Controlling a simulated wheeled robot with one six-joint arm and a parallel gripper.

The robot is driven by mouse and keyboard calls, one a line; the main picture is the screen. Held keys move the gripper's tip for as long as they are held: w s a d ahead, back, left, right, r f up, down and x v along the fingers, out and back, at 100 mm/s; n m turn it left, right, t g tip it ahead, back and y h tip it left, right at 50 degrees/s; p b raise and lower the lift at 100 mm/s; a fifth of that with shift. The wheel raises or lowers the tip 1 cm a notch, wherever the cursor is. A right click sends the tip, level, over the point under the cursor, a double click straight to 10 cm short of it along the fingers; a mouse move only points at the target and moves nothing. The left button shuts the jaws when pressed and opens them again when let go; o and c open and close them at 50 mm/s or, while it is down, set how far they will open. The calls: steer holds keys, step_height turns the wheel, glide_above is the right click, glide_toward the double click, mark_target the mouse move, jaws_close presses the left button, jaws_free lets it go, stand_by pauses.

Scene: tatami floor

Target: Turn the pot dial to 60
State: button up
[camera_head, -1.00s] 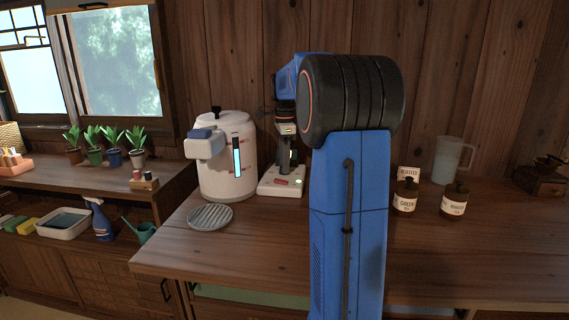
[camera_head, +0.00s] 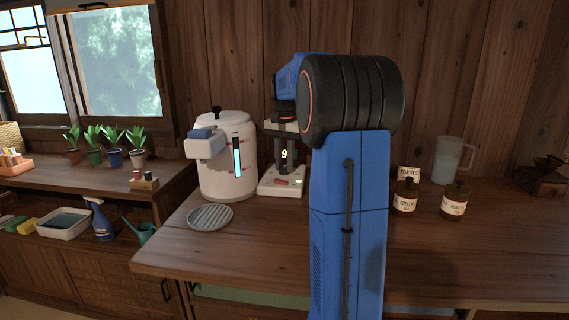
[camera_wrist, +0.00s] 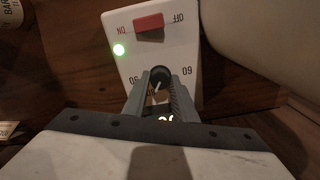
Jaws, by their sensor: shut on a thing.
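The white pot (camera_head: 222,165) with a lit blue level strip stands on the counter. Beside it is its white control base (camera_head: 281,187); in the wrist view the base (camera_wrist: 127,62) appears upside down, with a 60 mark at right and another mark at left. My gripper (camera_wrist: 160,84) is shut on the dark round dial (camera_wrist: 160,75). The fingers hide part of the dial, and I cannot tell where it points. In the head view my gripper (camera_head: 285,163) is over the base. A glowing 9 shows there, and glowing digits are partly cut off in the wrist view.
A round ribbed plate (camera_head: 210,217) lies in front of the pot. Brown jars (camera_head: 405,196) and a clear jug (camera_head: 449,160) stand at right.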

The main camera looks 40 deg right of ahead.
mark_target(284, 166)
steer(key=n, duration=1.3)
steer(key=shift+n, duration=0.4)
steer(key=n, duration=0.5)
steer(key=shift+a+r, duration=0.1)
steer(key=n, duration=0.6)
steer(key=o, duration=1)
steer(key=shift+o, duration=0.2)
step_height(284, 166, up, 17)
steer(key=shift+r, duration=0.15)
